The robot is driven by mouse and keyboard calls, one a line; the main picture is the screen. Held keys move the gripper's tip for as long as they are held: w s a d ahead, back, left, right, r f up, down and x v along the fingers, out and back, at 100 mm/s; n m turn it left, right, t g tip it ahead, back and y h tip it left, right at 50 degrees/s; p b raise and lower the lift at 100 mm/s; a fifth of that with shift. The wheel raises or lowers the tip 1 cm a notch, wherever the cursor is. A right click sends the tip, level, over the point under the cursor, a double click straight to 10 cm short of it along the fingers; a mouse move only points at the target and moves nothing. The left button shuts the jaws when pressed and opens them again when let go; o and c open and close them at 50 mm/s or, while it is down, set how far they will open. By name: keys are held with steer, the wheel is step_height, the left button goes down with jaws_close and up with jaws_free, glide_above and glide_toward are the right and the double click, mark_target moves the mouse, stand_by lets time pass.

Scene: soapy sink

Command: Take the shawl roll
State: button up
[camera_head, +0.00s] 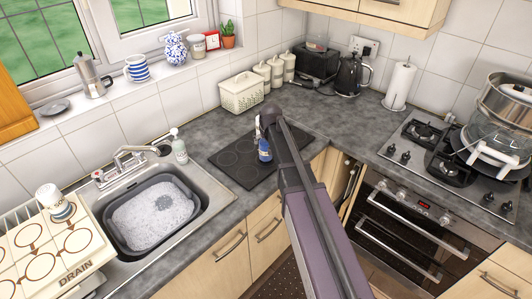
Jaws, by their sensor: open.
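The only roll that I can make out is a white roll (400,86), standing upright on a holder on the worktop at the back right. It looks like paper; I cannot tell whether it is the shawl roll. My arm rises from the bottom middle to a dark, rounded end over the worktop, left of and well apart from the white roll. No gripper fingers can be made out. Nothing hides the front of the roll.
A kettle (352,76) and toaster (318,65) stand left of the roll; the gas hob (397,140) lies in front. The sink (205,190) is at left.

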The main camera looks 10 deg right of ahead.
stand_by(0.3)
steer(key=shift+b+x, duration=2.45)
steer(key=shift+x, duration=0.15)
steer(key=c, duration=1)
